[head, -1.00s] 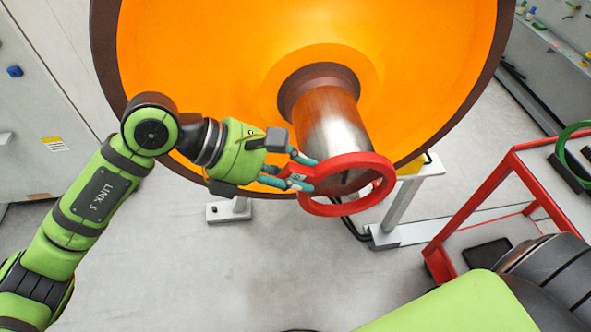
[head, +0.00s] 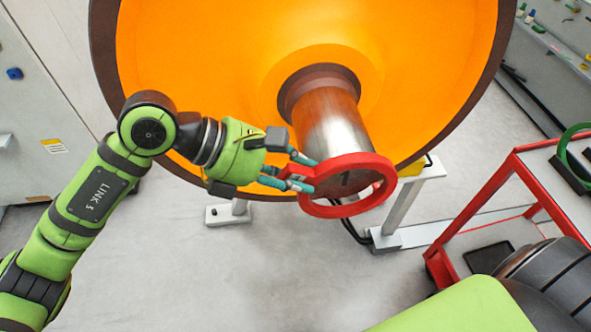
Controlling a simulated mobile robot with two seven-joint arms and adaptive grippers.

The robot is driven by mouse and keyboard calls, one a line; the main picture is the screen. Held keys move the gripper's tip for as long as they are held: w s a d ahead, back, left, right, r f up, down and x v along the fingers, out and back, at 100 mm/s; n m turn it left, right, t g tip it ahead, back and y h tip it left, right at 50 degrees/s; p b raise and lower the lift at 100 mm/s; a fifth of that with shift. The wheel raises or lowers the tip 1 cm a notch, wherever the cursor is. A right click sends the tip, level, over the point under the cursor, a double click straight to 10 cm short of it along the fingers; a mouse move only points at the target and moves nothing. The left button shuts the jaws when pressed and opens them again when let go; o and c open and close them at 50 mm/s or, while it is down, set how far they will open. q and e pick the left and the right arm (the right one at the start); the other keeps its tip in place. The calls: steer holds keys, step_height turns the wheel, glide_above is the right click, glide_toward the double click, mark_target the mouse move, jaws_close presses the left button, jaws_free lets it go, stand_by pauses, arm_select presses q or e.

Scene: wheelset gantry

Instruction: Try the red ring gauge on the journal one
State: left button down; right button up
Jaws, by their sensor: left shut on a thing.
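The red ring gauge (head: 352,161) is in the head view, right of centre, at the near end of the steel journal (head: 328,118). My left gripper (head: 307,174) is shut on the ring's left side, at its tab. The ring's upper band covers part of the journal's end. Part of the end face with a dark slot shows through the ring's opening. I cannot tell whether the ring is just in front of the journal's end or slightly around it. My right gripper is not in view.
The journal sticks out of a large orange wheel (head: 210,70) with a dark rim. A grey-white stand (head: 400,205) is below it. A red-framed cart (head: 475,215) at right carries a green ring (head: 563,150). Grey floor (head: 250,270) is open below the ring.

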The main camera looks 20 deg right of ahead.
arm_select(q)
steer(key=shift+w, duration=0.15)
steer(key=shift+w+d, duration=0.15)
steer(key=shift+w, duration=0.15)
steer(key=shift+w+b, duration=0.25)
steer(key=shift+b, duration=0.05)
steer(key=shift+w+r, duration=0.15)
steer(key=shift+w, duration=0.05)
steer(key=shift+s, duration=0.15)
steer(key=shift+s+b, duration=0.15)
steer(key=shift+b, duration=0.3)
steer(key=shift+s, duration=0.15)
stand_by(0.5)
